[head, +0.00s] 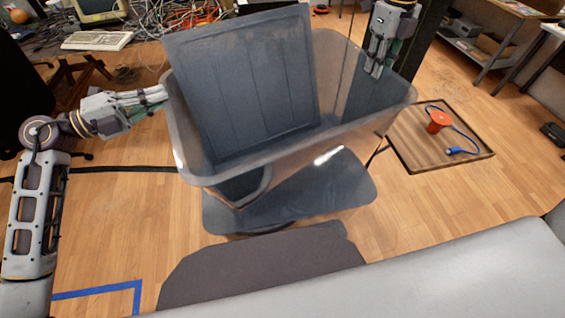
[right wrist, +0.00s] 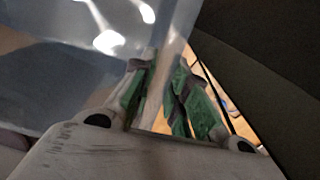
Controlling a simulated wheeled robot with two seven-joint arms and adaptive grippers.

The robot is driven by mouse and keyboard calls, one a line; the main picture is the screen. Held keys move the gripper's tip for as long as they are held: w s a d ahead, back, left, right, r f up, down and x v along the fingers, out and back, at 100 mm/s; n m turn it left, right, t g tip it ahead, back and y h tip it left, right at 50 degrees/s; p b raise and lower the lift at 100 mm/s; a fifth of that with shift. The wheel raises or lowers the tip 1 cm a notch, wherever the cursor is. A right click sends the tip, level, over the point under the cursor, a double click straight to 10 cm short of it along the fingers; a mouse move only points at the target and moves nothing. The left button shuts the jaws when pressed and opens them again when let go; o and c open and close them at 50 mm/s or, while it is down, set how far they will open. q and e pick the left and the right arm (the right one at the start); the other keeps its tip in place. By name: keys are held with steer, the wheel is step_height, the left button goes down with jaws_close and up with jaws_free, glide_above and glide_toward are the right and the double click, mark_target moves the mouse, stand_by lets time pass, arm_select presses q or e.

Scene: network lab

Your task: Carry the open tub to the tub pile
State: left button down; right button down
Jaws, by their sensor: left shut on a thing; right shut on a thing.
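The open tub (head: 290,160) is large, grey and see-through, and sits in front of me in the middle of the head view. A dark grey ribbed panel (head: 245,85) stands tilted in it, rising above the rim. A smaller dark container shape (head: 245,187) shows low through the wall. My left gripper (head: 160,97) is shut on the tub's left rim. My right gripper (head: 378,62) is shut on the rim at the far right; in the right wrist view the green-padded fingers (right wrist: 165,95) close around the tub's edge. I cannot make out a tub pile.
A wooden tray (head: 440,165) with an orange object (head: 438,121) and a blue cable (head: 462,150) lies to the right. Blue tape (head: 100,291) marks the floor at front left. Shelving (head: 485,45) is back right.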

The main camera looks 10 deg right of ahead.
arm_select(q)
steer(key=shift+s+d+f+b, duration=0.2)
steer(key=shift+d+f+b, duration=0.1)
steer(key=shift+f+b, duration=0.35)
arm_select(e)
steer(key=shift+a+f, duration=0.35)
steer(key=shift+f, duration=0.25)
arm_select(q)
steer(key=c, duration=2)
jaws_free()
steer(key=shift+c, duration=0.2)
arm_select(e)
steer(key=c, duration=1.8)
jaws_free()
steer(key=shift+f, duration=0.1)
arm_select(q)
steer(key=o, duration=0.4)
arm_select(e)
steer(key=o, duration=0.4)
steer(key=shift+d, duration=0.1)
arm_select(q)
steer(key=shift+a, duration=0.15)
arm_select(e)
steer(key=shift+s, duration=0.1)
arm_select(q)
steer(key=shift+a, duration=0.15)
arm_select(e)
steer(key=shift+d, duration=0.15)
